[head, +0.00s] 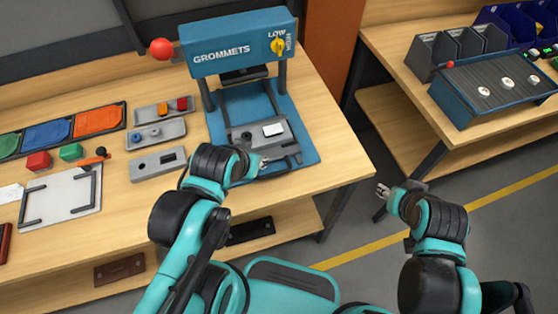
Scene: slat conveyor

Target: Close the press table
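The blue grommet press (237,45) stands on the wooden table, with a yellow knob (278,46) and a red ball handle (161,49). Its press table (243,136), a grey plate in a dark frame, sits forward of the press head on the blue base (306,142). A white piece (273,129) lies on the plate. My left gripper (262,163) is at the front of the press table. It is too small and partly hidden to tell whether it touches or grips anything. My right gripper (383,191) looks open and empty, over the floor right of the table.
Grey fixtures (157,163), coloured trays (98,119) and a white board with dark rails (60,196) lie left of the press. A second bench (392,42) with bins and a ribbed unit (497,88) stands right. Open floor lies between the benches.

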